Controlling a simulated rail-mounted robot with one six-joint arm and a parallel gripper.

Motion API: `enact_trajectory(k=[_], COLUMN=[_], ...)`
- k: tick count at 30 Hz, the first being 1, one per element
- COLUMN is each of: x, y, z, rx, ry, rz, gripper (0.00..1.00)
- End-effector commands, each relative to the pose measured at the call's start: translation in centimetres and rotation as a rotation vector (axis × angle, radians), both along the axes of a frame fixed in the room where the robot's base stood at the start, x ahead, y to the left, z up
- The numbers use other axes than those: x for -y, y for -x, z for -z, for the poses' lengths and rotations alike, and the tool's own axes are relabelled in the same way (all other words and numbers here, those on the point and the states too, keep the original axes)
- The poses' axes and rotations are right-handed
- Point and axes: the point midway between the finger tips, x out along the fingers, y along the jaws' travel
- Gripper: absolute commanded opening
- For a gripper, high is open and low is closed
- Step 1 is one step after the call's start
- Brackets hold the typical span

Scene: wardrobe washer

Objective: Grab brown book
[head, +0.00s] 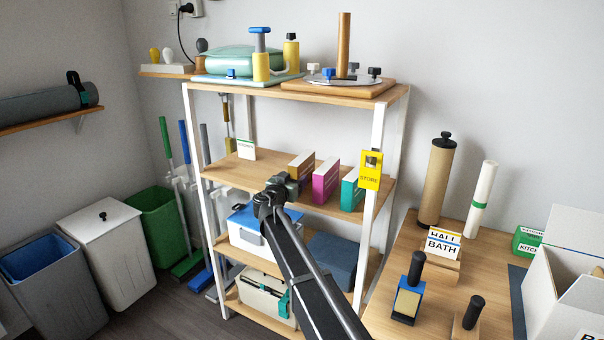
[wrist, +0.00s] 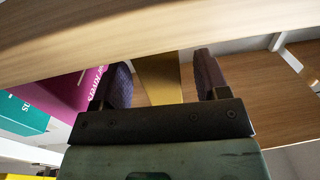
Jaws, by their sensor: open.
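The brown book (head: 301,165) stands upright on the middle shelf, left of the magenta and teal books. In the head view my gripper (head: 286,183) is at the shelf's front edge, close in front of the brown book and partly covering it. In the wrist view my gripper (wrist: 162,64) is open, and the brown book (wrist: 160,82) shows in the gap between the two fingers. A space is visible on each side of it, and I see no finger closed on it. I cannot tell how deep the book sits between the fingertips.
The magenta book (head: 326,180) and teal book (head: 352,190) stand close by on the right. In the wrist view the magenta book (wrist: 85,82) is near one finger. A white card (head: 246,149) stands on the left, with bare shelf between. A yellow tag (head: 371,170) hangs at the right post.

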Motion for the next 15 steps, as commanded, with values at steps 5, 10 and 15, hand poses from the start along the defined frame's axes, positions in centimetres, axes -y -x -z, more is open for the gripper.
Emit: enact_trajectory(k=[5, 10, 15], x=[1.0, 1.1, 1.1], y=[-3.2, -3.2, -3.2], z=[0.2, 0.2, 0.2], rx=[0.000, 0.000, 0.000], ry=[0.000, 0.000, 0.000], rz=[0.001, 0.001, 0.001], gripper=[0.68, 0.68, 0.48])
